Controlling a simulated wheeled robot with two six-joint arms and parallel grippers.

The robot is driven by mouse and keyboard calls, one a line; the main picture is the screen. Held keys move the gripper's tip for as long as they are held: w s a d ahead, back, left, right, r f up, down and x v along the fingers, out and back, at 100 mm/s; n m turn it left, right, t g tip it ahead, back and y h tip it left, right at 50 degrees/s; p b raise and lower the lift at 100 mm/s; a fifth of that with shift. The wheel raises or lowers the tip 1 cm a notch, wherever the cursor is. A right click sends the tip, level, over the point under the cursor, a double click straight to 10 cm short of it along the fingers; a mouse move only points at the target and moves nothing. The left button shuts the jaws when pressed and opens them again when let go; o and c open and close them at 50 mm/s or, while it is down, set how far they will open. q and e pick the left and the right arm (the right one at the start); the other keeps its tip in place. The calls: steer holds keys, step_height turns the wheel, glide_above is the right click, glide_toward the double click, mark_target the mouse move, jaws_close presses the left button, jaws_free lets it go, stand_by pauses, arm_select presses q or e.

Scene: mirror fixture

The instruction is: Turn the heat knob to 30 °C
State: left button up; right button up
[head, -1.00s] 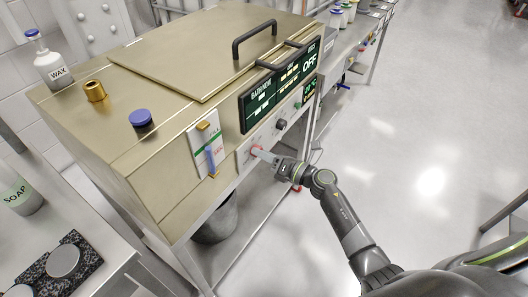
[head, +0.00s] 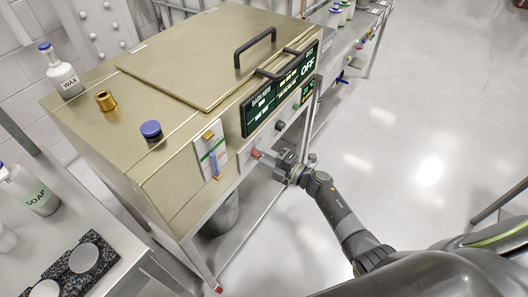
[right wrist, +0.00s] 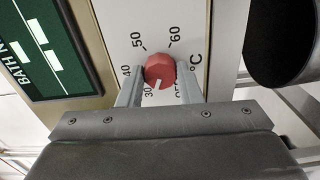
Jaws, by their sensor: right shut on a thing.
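The red heat knob (head: 255,153) is on the front panel of the brass-coloured bath (head: 165,172). In the right wrist view the red knob (right wrist: 160,69) sits on a white dial marked 30, 40, 50, 60 and °C, with a partly hidden OFF. Its white pointer line is at the lower edge, directed at or close to the 30 mark; the exact alignment is hard to tell. My right gripper (head: 263,155) is shut on the knob, with one finger on each side (right wrist: 159,88). My left gripper is not in view.
A dark display (head: 280,90) above the panel reads BATH NOW and OFF. A black knob (head: 280,125) sits farther along the panel. A sliding lever (head: 213,160) is at left. A dark bucket (head: 220,215) stands below.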

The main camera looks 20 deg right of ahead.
steer(key=shift+m, duration=0.6)
steer(key=o, duration=1)
steer(key=b+v, duration=0.1)
steer(key=v, duration=1.6)
steer(key=shift+s+d+f, duration=0.1)
steer(key=shift+s+d, duration=0.05)
steer(key=shift+s, duration=0.05)
